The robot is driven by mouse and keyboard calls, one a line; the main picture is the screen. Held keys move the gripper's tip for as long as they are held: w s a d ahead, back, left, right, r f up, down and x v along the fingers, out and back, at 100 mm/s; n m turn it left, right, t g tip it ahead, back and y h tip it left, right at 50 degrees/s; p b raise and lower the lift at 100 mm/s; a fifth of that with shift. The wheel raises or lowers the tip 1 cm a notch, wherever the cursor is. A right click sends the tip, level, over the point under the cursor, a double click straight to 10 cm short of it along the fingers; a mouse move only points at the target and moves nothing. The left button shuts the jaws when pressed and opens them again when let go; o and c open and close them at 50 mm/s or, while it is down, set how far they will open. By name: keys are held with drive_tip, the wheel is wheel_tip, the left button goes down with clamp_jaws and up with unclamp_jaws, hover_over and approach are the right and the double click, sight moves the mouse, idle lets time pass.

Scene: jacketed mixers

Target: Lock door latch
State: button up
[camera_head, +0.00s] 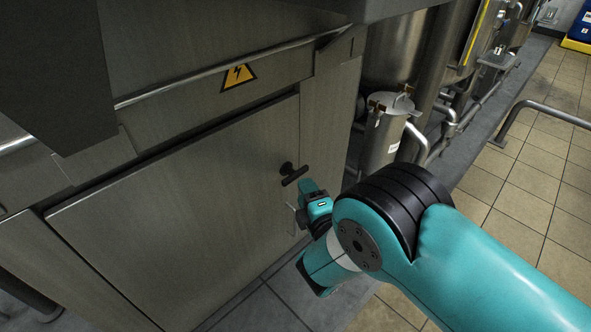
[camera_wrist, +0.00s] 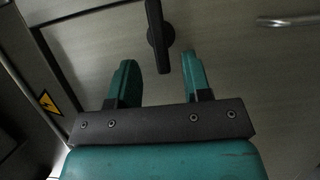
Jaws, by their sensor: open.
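The door latch is a small black T-shaped handle (camera_head: 294,175) near the upper right edge of the grey metal cabinet door (camera_head: 180,220). In the head view its bar is slightly tilted, and the door looks closed. In the wrist view the black latch (camera_wrist: 158,38) stands just beyond my fingertips, roughly in line with the gap between them. My gripper (camera_wrist: 156,60) has its two green fingers apart with nothing between them. In the head view my gripper (camera_head: 309,192) is just below and right of the latch; its fingers are partly hidden.
A thin metal pull handle (camera_head: 291,218) sits on the door below the latch; it also shows in the wrist view (camera_wrist: 287,20). A yellow electrical warning sign (camera_head: 238,77) is above the door. Steel tanks and pipes (camera_head: 385,130) stand to the right. Tiled floor (camera_head: 520,205) lies beyond.

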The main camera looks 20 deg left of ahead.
sight(297, 178)
drive_tip(key=shift+b+x, duration=0.55)
drive_tip(key=shift+x, duration=2.85)
drive_tip(key=shift+s, duration=0.1)
clamp_jaws()
